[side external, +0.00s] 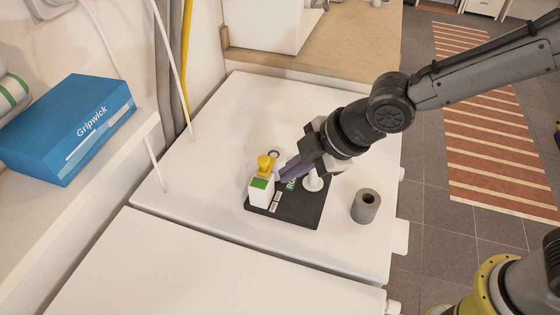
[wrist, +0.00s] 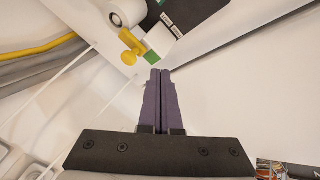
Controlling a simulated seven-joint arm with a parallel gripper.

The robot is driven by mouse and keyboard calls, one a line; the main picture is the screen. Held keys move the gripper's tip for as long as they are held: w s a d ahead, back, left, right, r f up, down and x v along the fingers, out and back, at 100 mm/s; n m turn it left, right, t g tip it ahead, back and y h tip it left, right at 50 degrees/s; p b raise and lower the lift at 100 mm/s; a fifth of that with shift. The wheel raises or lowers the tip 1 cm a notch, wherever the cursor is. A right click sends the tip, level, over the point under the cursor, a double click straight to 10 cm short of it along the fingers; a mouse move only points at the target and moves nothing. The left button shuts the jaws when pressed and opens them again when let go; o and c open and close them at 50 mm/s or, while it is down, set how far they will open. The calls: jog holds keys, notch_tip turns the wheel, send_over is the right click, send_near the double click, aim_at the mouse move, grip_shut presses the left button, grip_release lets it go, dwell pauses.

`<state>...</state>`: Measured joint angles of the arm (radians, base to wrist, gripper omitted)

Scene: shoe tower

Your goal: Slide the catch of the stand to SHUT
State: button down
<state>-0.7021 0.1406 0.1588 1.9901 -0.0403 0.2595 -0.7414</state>
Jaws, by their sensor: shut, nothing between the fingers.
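The stand has a flat black base (side external: 290,215) on the white worktop, with a white block (side external: 261,192) at its left end. A green patch (side external: 259,183) shows on the block, and the yellow catch (side external: 265,163) with its rounded knob sits at its top. In the wrist view the catch (wrist: 131,48) lies just beyond and left of the fingertips, beside the green patch (wrist: 152,57). My gripper (side external: 283,174) is shut and empty, its purple fingers (wrist: 160,72) close to the right of the catch; contact cannot be told. The fingers and wrist hide part of the base and its lettering.
A grey hollow cylinder (side external: 366,205) stands right of the base. A white round-based piece (side external: 313,182) is partly hidden under my wrist. A blue Gripwick box (side external: 68,128) lies on the shelf at left. White cords hang near the wall. The worktop's front left is clear.

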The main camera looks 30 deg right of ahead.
jog(key=v, duration=0.8)
jog(key=shift+d+r, duration=0.15)
jog(key=shift+r, duration=0.2)
jog(key=shift+s, duration=0.1)
jog(key=s+d+r+m+t+h, duration=0.1)
jog(key=s+d+r+m+t, duration=0.2)
jog(key=d, duration=0.7)
jog(key=d+r+m+h, duration=0.1)
jog(key=d+r+m, duration=0.35)
jog(key=d, duration=0.65)
jog(key=s+d+f+m+g+h, duration=0.1)
jog(key=s+d+f+m, duration=0.2)
jog(key=s, duration=0.3)
jog(key=s+d+f+m+g+h, duration=0.1)
jog(key=s+d+f+m, duration=0.2)
jog(key=s+m, duration=0.3)
jog(key=shift+s+f+g, duration=0.3)
jog(key=shift+s+f, duration=0.2)
jog(key=shift+f, duration=0.3)
jog(key=shift+m, duration=0.25)
